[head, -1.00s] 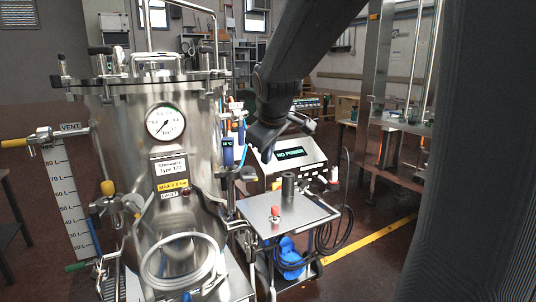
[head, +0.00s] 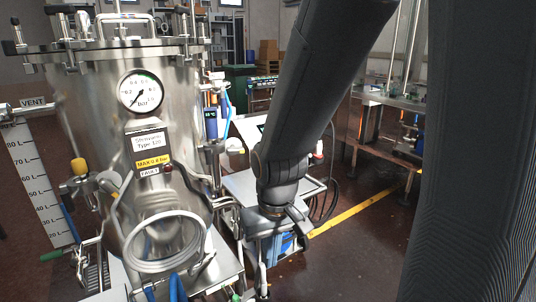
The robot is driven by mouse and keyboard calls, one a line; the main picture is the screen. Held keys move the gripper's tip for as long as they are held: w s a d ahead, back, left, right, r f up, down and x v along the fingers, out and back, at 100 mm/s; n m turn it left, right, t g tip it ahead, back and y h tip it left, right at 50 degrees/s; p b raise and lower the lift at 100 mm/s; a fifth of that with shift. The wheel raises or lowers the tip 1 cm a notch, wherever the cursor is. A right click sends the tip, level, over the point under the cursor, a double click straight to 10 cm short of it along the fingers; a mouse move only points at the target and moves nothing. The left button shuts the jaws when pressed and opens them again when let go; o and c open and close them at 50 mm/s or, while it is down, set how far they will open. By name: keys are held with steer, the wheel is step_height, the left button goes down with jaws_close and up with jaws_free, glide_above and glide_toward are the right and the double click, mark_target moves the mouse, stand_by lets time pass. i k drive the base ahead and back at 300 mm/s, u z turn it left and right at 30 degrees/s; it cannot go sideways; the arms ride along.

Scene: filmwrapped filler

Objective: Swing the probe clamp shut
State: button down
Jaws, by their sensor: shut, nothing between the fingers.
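The probe clamp cannot be singled out with certainty. Small metal fittings (head: 212,150) line the right side of the steel tank (head: 95,110), below a small blue-lit display (head: 210,122) and beside a blue hose (head: 227,118). My gripper (head: 282,222) is at the lower end of my dark arm, in front of the trolley and right of the tank. It is small, dark and partly lost against the trolley, looks shut, and appears apart from the tank. My arm hides part of the trolley and the instrument behind it.
The trolley (head: 238,184) stands close to the tank's right side. A coiled pale hose (head: 150,262) hangs at the tank's front. A steel bench (head: 385,102) stands at the back right. Floor around the yellow line (head: 345,214) is clear.

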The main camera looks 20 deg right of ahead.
mark_target(209, 150)
steer(key=z, duration=0.9)
steer(key=k, duration=0.5)
steer(key=u, duration=1.2)
